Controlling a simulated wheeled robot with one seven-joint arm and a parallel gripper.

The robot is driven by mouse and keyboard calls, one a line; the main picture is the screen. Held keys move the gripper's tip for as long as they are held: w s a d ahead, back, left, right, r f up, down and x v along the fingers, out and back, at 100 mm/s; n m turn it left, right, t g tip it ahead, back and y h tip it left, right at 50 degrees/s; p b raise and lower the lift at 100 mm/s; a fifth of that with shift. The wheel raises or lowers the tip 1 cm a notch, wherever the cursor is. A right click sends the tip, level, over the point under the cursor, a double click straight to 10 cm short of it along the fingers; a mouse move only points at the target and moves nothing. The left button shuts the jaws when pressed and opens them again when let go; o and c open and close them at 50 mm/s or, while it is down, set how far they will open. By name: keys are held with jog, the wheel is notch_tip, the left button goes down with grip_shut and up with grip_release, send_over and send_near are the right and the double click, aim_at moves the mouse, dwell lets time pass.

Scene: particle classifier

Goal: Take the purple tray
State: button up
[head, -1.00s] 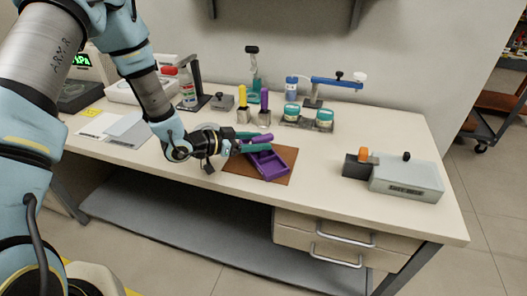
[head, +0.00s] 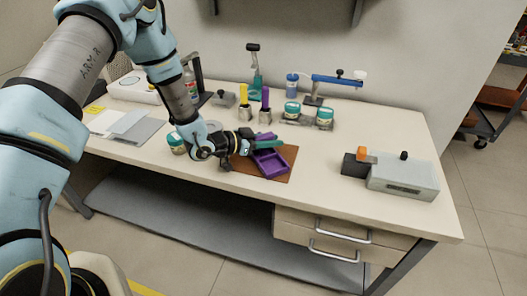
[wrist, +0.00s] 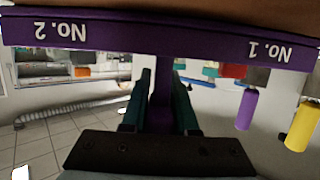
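The purple tray (head: 270,163) lies on a brown mat on the workbench in the head view. Its front wall, labelled No. 1 and No. 2, spans the top of the wrist view (wrist: 160,35), upside down. A purple handle (wrist: 163,95) runs from the tray toward my gripper. My gripper (wrist: 162,80) has its two dark green fingers on either side of this handle, very near it. I cannot tell whether they press on it. In the head view, my gripper (head: 268,142) reaches the tray from the left, and its fingers partly hide the handle.
Yellow (head: 243,95) and purple (head: 265,97) handled tools stand behind the tray. Teal-lidded jars (head: 324,117) are right of these. A teal-lidded jar (head: 176,143) stands left of my wrist. A grey box (head: 403,178) sits at the right. The bench between tray and box is clear.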

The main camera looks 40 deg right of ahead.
grip_shut()
jog(key=shift+r, duration=0.1)
dwell(0.4)
